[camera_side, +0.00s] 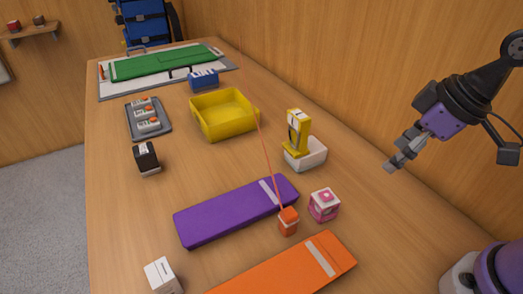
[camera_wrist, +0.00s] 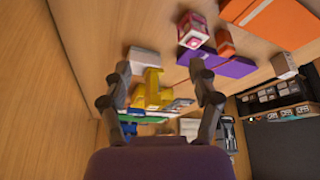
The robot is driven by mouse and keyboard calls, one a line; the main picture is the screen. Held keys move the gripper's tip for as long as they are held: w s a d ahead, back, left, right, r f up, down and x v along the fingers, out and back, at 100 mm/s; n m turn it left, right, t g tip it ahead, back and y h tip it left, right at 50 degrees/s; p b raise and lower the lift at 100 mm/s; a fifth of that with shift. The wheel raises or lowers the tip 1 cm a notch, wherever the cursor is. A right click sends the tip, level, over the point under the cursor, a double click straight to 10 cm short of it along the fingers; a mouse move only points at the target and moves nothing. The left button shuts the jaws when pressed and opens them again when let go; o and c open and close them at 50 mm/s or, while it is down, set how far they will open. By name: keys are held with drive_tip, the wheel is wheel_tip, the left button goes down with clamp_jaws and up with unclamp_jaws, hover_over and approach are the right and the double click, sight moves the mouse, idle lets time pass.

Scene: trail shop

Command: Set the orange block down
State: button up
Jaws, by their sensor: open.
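The orange block (camera_side: 288,221) stands on the wooden table between the purple pad and the orange pad, close to both. A thin orange line rises from it towards the yellow tray. In the wrist view the orange block (camera_wrist: 225,42) is near the top right. My gripper (camera_side: 393,166) is raised over the right side of the table, well apart from the block. In the wrist view my gripper's fingers (camera_wrist: 158,90) are spread with nothing held between them.
A pink-and-white cube (camera_side: 324,205) is right of the block. The purple pad (camera_side: 235,212) and orange pad (camera_side: 290,270) flank it. A yellow tray (camera_side: 223,114), a white box (camera_side: 306,154) with a yellow item, and a grey tray (camera_side: 165,130) stand further back. The wooden wall (camera_side: 330,70) borders the right.

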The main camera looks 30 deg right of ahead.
sight(292, 212)
drive_tip(key=w+a+f+n+y, duration=0.1)
drive_tip(key=a+f+n+y, duration=0.1)
drive_tip(key=n, duration=0.1)
drive_tip(key=w+a+f+n+g+y, duration=0.1)
drive_tip(key=a+f+n+y, duration=0.1)
drive_tip(key=n+y, duration=0.1)
drive_tip(key=w+a+f+n+g+y, duration=0.1)
drive_tip(key=a+f+n+y, duration=0.2)
drive_tip(key=shift+w+a+n, duration=0.1)
drive_tip(key=shift+n, duration=0.3)
drive_tip(key=shift+w+a+n+y, duration=0.15)
drive_tip(key=shift+a+n+y, duration=0.1)
drive_tip(key=shift+y, duration=0.3)
drive_tip(key=shift+w+a+n+y, duration=0.15)
drive_tip(key=shift+n+y, duration=0.1)
drive_tip(key=shift+y, duration=0.3)
drive_tip(key=shift+w+a, duration=0.1)
drive_tip(key=shift+a, duration=0.15)
drive_tip(key=x, duration=0.7)
clamp_jaws()
